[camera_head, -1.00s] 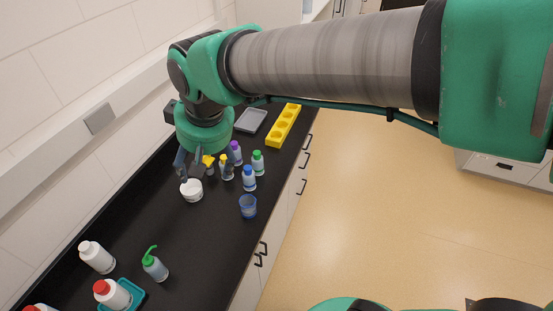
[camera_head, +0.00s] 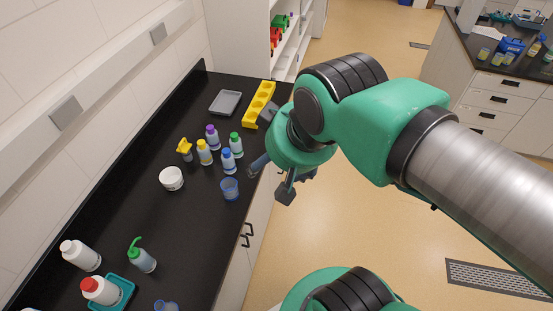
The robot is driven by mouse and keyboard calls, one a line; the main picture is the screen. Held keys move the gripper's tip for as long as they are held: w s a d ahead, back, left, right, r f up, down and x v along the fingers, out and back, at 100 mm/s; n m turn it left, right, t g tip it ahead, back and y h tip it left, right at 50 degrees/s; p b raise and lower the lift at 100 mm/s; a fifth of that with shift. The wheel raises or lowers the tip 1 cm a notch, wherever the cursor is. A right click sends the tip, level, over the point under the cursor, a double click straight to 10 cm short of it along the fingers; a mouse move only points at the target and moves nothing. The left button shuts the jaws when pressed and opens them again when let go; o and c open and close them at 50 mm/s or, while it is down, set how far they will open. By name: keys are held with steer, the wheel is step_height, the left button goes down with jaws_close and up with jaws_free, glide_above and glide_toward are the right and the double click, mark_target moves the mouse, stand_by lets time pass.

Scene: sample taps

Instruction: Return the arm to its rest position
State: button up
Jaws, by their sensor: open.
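My gripper (camera_head: 272,182) hangs at the front edge of the black bench (camera_head: 120,215), partly over the floor. Its fingers are apart and I see nothing between them. My arm comes in from the right and bends above the floor. The bottles with yellow (camera_head: 204,152), purple (camera_head: 212,137), green (camera_head: 235,146) and blue (camera_head: 228,161) caps stand on the bench left of the gripper. A blue cup (camera_head: 229,189) stands near the bench edge, close to the gripper in the picture.
A white tub (camera_head: 171,178), a yellow rack (camera_head: 259,105) and a grey tray (camera_head: 225,102) are on the bench. A green-topped bottle (camera_head: 141,255) and a teal tray (camera_head: 127,291) are nearer. Open floor (camera_head: 390,235) lies to the right.

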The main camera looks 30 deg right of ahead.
step_height(320, 180, down, 17)
steer(key=b, duration=1.6)
steer(key=shift+r+b, duration=0.15)
steer(key=shift+b, duration=0.2)
